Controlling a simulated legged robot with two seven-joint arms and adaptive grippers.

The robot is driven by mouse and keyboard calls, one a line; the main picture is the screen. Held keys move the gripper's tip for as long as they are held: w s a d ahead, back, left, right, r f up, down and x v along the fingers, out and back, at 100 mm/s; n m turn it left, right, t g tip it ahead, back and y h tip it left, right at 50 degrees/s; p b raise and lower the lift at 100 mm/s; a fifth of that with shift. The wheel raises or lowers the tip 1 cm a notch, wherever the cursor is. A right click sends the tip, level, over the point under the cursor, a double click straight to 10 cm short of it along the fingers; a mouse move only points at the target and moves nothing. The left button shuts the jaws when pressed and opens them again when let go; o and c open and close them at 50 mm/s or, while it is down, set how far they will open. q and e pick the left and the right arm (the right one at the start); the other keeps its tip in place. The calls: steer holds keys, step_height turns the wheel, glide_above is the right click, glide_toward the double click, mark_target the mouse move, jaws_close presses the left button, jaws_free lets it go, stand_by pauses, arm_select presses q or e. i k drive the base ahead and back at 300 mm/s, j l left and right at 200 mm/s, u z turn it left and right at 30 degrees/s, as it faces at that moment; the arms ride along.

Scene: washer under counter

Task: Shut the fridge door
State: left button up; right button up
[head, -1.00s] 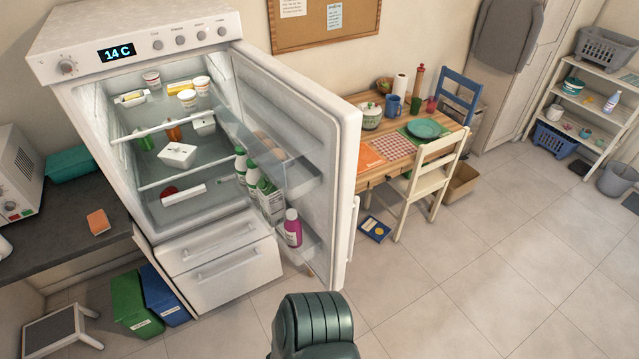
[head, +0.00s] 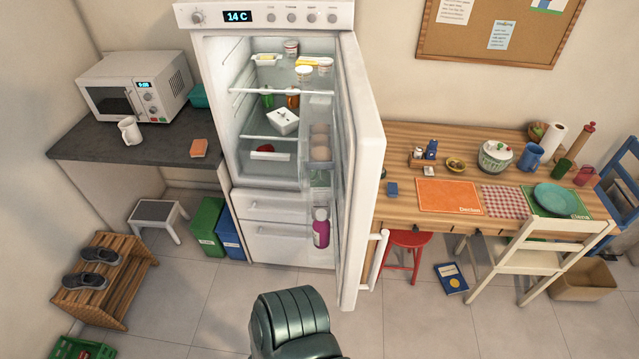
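The white fridge (head: 262,206) stands against the back wall, its inside lit and its display reading 14 C. Its door (head: 362,150) is hinged on the right and stands wide open, swung out toward me, so I see it at a steep angle. A white vertical handle (head: 378,258) is low on the door's outer side. The door's inner racks hold eggs (head: 320,140) and a magenta bottle (head: 321,228). A dark green rounded part of my own body shows at the bottom middle. Neither gripper is in view.
A wooden table (head: 440,145) stands right of the door, with a red stool (head: 408,243) and cream chair (head: 540,255) before it. Left are a counter (head: 90,142), bins (head: 208,225), a step stool (head: 155,215) and a shoe rack (head: 110,285). Floor before the fridge is clear.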

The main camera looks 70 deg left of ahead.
mark_target(359, 138)
steer(key=i+u, duration=0.15)
steer(key=u, duration=0.35)
steer(key=i+u, duration=0.2)
steer(key=u, duration=0.25)
steer(key=i+u, duration=0.2)
steer(key=u, duration=0.3)
steer(key=i+l+u, duration=0.15)
steer(key=u, duration=0.3)
steer(key=i+l+u, duration=0.1)
steer(key=u, duration=0.4)
steer(key=i+l+u, duration=0.2)
steer(key=u, duration=0.15)
steer(key=i+l+u, duration=0.2)
steer(key=u, duration=0.15)
steer(key=k+j+z, duration=0.4)
steer(key=k, duration=0.2)
steer(key=l, duration=0.1)
